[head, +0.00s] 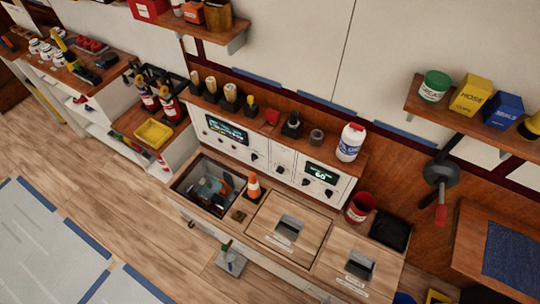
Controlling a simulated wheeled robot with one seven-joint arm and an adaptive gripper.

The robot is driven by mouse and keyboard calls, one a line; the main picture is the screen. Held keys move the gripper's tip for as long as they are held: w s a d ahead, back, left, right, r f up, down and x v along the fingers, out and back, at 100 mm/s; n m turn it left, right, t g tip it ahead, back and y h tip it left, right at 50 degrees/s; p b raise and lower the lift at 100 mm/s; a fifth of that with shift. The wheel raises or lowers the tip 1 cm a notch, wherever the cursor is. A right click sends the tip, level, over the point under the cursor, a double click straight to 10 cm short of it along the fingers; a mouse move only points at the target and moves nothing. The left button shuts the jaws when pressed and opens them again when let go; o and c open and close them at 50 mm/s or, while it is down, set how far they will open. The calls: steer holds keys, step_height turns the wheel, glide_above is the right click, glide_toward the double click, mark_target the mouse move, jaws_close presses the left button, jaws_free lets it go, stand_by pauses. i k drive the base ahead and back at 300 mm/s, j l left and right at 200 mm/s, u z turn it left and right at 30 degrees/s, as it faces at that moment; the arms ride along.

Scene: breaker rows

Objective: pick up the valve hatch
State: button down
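Two square wooden hatch panels are set in the low counter. One hatch (271,237) is in the middle, with a dark outline around it and a grey recessed-looking handle (290,226). The other hatch (335,263) is to its right, with a similar grey handle (361,265). Both lie flat. Each bears a small pale label, too small to read, so I cannot tell which is the valve hatch. Left of them is an open compartment (183,186) with jumbled objects inside. My gripper is not in view.
A red cup (360,207) and a black tray (390,230) stand behind the right hatch. A control panel (283,162) rises behind. Wooden floor (110,175) at left is clear.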

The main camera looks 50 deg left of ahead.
mark_target(366, 269)
steer(key=k+j+u, duration=0.1)
steer(key=k+u, duration=0.2)
steer(key=k+j+u, duration=0.3)
steer(key=l+u, duration=0.1)
steer(key=u, duration=1.05)
steer(key=z, duration=1.35)
